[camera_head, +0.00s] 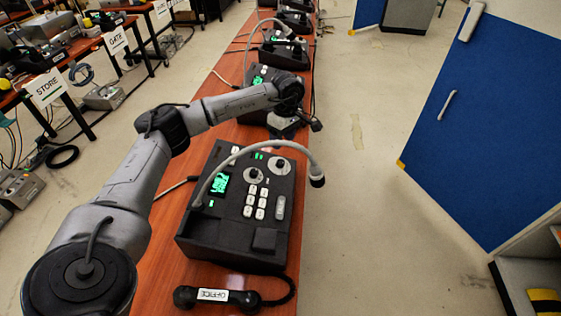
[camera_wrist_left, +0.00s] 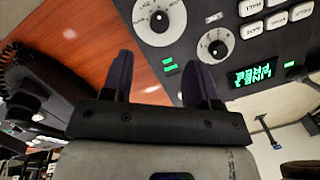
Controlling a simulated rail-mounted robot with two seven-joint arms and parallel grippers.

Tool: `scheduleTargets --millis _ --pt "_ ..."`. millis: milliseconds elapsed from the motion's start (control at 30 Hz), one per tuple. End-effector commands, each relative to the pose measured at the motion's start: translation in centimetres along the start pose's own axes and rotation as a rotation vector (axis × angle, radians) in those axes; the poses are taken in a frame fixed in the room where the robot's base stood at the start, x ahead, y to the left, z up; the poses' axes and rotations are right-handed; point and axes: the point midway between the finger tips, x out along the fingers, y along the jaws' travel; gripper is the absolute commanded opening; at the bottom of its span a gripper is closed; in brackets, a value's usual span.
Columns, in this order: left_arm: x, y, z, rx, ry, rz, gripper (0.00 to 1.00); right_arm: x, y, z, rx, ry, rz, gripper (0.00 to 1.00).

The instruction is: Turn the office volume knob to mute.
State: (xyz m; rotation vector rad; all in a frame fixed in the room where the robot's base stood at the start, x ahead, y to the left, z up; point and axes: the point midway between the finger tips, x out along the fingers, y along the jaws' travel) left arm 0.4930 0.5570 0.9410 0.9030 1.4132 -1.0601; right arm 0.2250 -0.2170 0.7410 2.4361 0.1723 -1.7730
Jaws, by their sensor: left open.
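The office paging phone is a dark console (camera_head: 215,243) on the wooden bench, with a handset labelled OFFICE (camera_head: 215,295) at its near side. Its top carries a green screen (camera_head: 220,184), a smaller dial knob (camera_head: 253,174) by the screen and a larger dial knob (camera_head: 281,164). Both knobs also show in the left wrist view, the larger (camera_wrist_left: 159,20) and the smaller (camera_wrist_left: 215,47); their lettering is too small to read. My left gripper (camera_wrist_left: 160,65) is open and empty, its fingers apart from both knobs. In the head view it hangs beyond the console's far edge.
A gooseneck microphone (camera_head: 318,180) arches over the console. More consoles (camera_head: 285,50) stand farther along the bench (camera_head: 160,250). A blue cabinet door (camera_head: 480,120) stands to the right across open floor. Benches signed STORE (camera_head: 46,87) and GATE (camera_head: 116,40) are at left.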

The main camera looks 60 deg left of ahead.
Motion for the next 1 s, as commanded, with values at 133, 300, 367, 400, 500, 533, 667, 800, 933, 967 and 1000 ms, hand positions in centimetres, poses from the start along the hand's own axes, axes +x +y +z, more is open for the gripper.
scheduleTargets --millis 133,300,367,400,500,533,667,800,933,967,1000 --pt "3.2 0.0 0.0 0.0 0.0 -0.002 0.54 1.0 0.0 0.3 -0.001 0.0 0.0 0.43" --pt "5.9 0.0 0.0 0.0 0.0 0.0 0.54 1.7 0.0 0.6 -0.002 -0.001 0.001 0.43" --pt "6.6 0.0 0.0 -0.001 0.0 -0.001 0.54 1.9 0.0 0.6 -0.002 -0.001 0.002 0.43" --pt "7.0 0.0 0.0 -0.001 -0.001 -0.001 0.54 2.0 0.0 0.7 -0.002 -0.001 0.002 0.43" --pt "7.9 0.0 0.0 -0.001 -0.001 0.001 0.54 2.2 0.0 0.7 -0.003 -0.001 0.002 0.43" --pt "8.1 0.0 0.0 -0.001 -0.001 0.001 0.54 2.2 0.0 0.7 -0.003 -0.001 0.002 0.43" --pt "8.6 0.0 0.0 -0.001 -0.002 0.001 0.54 2.3 0.0 0.8 -0.003 -0.001 0.002 0.43" --pt "8.8 0.0 0.1 -0.001 -0.002 0.002 0.54 2.3 0.0 0.8 -0.003 -0.001 0.002 0.43" --pt "8.8 0.0 0.1 -0.001 -0.002 0.002 0.54 2.3 0.0 0.8 -0.003 -0.001 0.002 0.43" --pt "8.8 0.0 0.1 -0.001 -0.002 0.002 0.54 2.3 0.0 0.8 -0.003 -0.001 0.002 0.43" --pt "8.8 0.0 0.1 -0.001 -0.002 0.001 0.54 2.3 0.0 0.8 -0.003 -0.001 0.002 0.43"
